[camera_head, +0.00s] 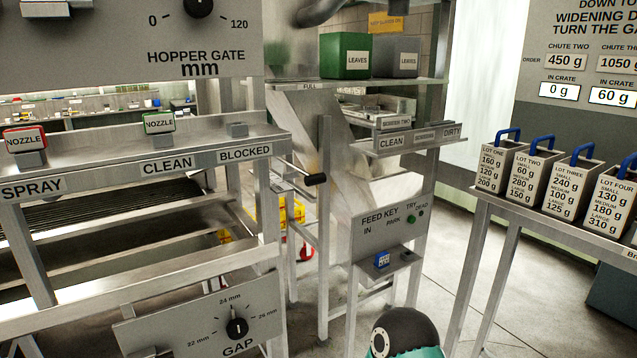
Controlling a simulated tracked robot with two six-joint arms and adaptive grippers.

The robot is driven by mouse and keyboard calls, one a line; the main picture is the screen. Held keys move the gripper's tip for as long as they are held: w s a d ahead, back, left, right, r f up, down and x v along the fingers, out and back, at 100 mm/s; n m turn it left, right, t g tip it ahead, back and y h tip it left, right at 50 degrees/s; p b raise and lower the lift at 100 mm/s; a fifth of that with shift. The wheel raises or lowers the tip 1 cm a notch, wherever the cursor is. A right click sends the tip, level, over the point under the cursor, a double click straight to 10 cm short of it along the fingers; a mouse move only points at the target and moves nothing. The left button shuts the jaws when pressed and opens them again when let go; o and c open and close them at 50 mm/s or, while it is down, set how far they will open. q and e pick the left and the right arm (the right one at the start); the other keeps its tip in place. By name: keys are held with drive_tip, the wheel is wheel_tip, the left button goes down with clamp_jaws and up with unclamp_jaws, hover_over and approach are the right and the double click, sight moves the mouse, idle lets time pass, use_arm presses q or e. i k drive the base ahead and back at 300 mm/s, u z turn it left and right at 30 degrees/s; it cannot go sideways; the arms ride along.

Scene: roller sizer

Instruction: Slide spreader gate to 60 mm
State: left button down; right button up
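No part labelled spreader gate can be read in the head view. A panel at the top left reads HOPPER GATE mm (197,62), with a scale from 0 to 120. Its black dial (198,6) is cut off by the top edge, so its reading cannot be told. A thin rod with a black knob (316,179) sticks out to the right of the machine frame; its label is not visible. A black and teal rounded part of my arm (405,333) shows at the bottom. Neither gripper's fingers are in view.
The GAP dial (237,328) is at lower left, below the spray rail (140,165). A feed key panel (385,240) stands in the middle. Several blue-handled lot containers (502,168) stand on the right table (545,220). Floor (440,270) shows between the panel and that table.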

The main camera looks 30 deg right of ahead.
sight(309, 180)
drive_tip(key=z, duration=0.85)
drive_tip(key=i, duration=0.15)
drive_tip(key=u, duration=2.65)
drive_tip(key=k, duration=1.15)
drive_tip(key=z, duration=1.3)
drive_tip(key=i, duration=1)
